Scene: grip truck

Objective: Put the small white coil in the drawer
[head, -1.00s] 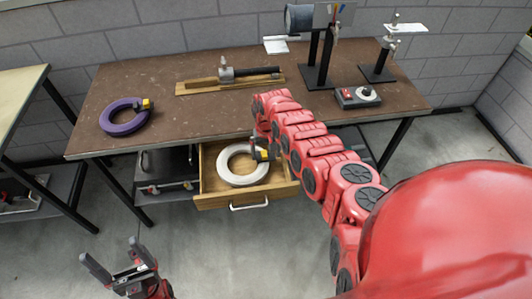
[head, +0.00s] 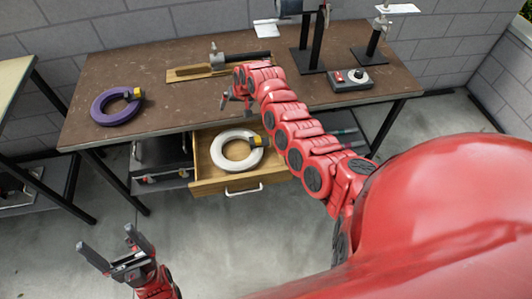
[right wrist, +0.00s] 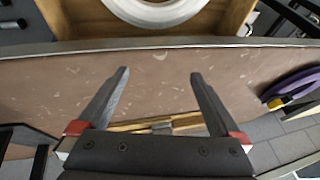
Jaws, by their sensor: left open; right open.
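The white coil (head: 237,150), with a yellow and black tag, lies in the open wooden drawer (head: 205,187) under the table. Part of the coil also shows at the top of the right wrist view (right wrist: 157,10), inside the drawer. My right gripper (head: 226,99) is above the tabletop behind the drawer, open and empty; its spread fingers show in the right wrist view (right wrist: 158,75), apart from the coil. My left gripper (head: 112,250) is open and empty, low in front of the table at the left.
A purple coil (head: 112,107) lies on the table's left side. A wooden block with a metal tool (head: 195,73) lies at the back. A switch box (head: 350,78) and black stands (head: 371,45) are at the right.

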